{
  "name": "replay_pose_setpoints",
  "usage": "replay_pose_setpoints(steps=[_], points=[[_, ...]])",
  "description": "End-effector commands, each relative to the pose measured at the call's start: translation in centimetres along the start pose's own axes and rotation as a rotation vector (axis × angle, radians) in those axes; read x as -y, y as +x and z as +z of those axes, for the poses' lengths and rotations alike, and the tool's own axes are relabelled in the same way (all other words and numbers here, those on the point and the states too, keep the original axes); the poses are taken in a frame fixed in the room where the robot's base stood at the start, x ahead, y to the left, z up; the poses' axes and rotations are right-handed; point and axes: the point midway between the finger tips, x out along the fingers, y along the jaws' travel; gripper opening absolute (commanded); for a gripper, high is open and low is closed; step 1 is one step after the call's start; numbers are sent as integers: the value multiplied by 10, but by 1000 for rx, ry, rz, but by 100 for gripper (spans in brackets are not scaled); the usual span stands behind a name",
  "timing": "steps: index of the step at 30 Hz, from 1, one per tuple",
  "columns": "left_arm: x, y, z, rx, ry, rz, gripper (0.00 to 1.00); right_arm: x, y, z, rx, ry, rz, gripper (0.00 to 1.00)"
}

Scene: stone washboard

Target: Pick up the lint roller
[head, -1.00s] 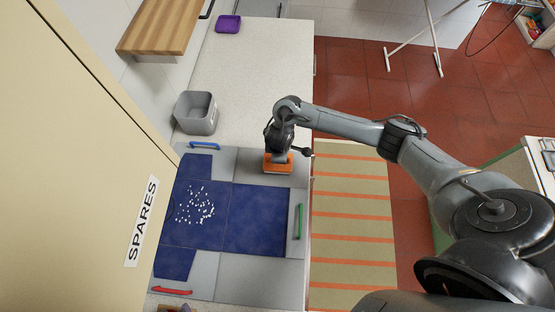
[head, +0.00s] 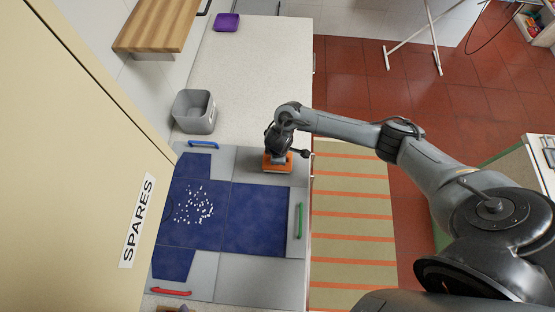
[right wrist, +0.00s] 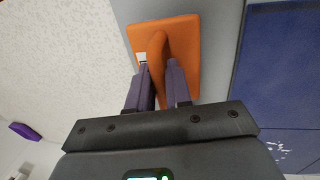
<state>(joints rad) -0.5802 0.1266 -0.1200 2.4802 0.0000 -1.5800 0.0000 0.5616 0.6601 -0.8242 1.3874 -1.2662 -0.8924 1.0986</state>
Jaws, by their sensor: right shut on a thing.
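My right gripper (right wrist: 160,85) is shut on the upright handle of an orange tool (right wrist: 183,32) with a flat, rounded rectangular base. In the head view the orange tool (head: 279,167) is at the upper right part of a grey panelled board, beside a dark blue cloth (head: 258,222). I cannot tell whether its base touches the board or hangs just above it. Its underside is hidden, and I cannot tell from its shape whether it is the lint roller. White specks (head: 195,205) lie scattered on the cloth. My left gripper is not in view.
The board has a blue handle (head: 204,144), a green handle (head: 299,221) and a red handle (head: 171,292). A grey bin (head: 195,112) and a purple tray (head: 227,22) stand on the pale counter (head: 255,70). A cream cabinet marked SPARES (head: 75,150) fills the left side.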

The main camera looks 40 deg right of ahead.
Motion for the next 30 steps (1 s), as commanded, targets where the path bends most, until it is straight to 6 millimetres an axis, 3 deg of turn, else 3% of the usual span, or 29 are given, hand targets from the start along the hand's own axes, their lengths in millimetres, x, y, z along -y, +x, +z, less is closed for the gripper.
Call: replay_pose_setpoints(steps=[14,23,30], points=[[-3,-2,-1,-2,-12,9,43,-1,-5,-1,-2,0,0,0],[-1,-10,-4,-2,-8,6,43,-8,-40,-2,-5,-1,1,0],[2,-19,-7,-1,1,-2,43,-20,-70,49,2,-1,4,0]])
